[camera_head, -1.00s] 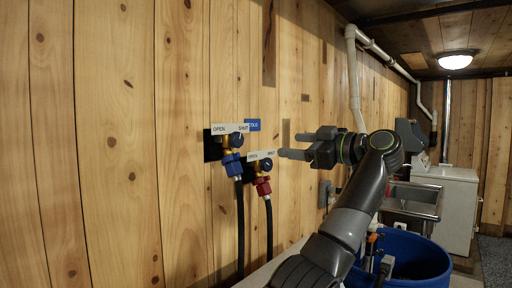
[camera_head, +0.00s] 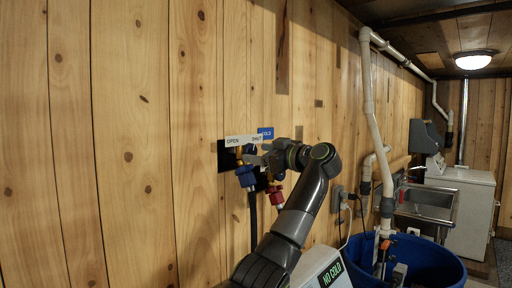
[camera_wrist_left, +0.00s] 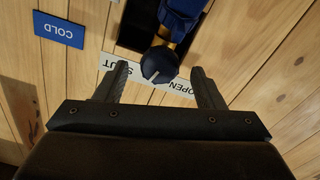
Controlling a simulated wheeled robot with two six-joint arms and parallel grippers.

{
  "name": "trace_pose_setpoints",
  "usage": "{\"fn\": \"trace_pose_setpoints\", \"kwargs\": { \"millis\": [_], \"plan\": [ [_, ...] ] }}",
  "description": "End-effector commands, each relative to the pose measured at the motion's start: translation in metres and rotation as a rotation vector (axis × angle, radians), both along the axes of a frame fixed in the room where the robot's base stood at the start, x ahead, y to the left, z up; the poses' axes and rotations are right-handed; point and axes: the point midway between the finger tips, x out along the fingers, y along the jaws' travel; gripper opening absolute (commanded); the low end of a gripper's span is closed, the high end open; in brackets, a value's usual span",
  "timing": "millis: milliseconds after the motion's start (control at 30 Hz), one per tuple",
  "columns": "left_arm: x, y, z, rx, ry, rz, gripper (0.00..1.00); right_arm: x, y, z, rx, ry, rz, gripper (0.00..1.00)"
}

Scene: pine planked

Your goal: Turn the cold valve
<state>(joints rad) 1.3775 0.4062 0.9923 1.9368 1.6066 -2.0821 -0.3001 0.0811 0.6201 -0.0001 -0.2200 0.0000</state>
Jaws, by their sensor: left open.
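The cold valve has a dark blue round knob (camera_wrist_left: 159,65) on a brass stem, with a blue fitting (camera_head: 246,178) below it. A white OPEN/SHUT label (camera_head: 238,141) and a blue COLD sign (camera_head: 265,133) are on the wall above it. My left gripper (camera_head: 254,157) is at the cold valve in the head view, hiding most of the knob. In the left wrist view my left gripper (camera_wrist_left: 160,80) is open, with one finger on each side of the knob and gaps between. The red-fitted valve (camera_head: 276,194) is partly hidden behind my arm. My right gripper is not in view.
A plank wall (camera_head: 130,150) runs along the left. A black hose (camera_head: 253,220) hangs below the cold valve. A blue barrel (camera_head: 425,262), a white box with a NO COLD display (camera_head: 331,274), white pipes (camera_head: 371,110) and a sink (camera_head: 427,203) stand to the right.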

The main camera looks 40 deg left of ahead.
Motion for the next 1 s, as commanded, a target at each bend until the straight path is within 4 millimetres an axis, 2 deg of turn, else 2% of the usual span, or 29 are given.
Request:
{"fn": "trace_pose_setpoints", "kwargs": {
  "millis": [33, 200, 500, 833, 1000],
  "plan": [
    [0.0, 0.007, 0.002, 0.001, 0.002, 0.002, 0.63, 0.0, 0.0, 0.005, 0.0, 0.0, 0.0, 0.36],
    [0.001, 0.018, 0.0, 0.0, 0.0, 0.001, 0.63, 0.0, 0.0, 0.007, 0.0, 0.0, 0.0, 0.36],
    [0.002, 0.019, -0.001, 0.0, 0.0, 0.0, 0.62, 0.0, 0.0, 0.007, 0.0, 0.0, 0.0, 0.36],
    [0.002, 0.019, 0.0, 0.0, 0.0, 0.0, 0.18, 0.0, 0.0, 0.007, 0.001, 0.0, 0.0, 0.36],
    [0.002, 0.019, 0.0, -0.002, -0.028, 0.0, 0.18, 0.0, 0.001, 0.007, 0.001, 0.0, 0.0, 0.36]
  ]
}}
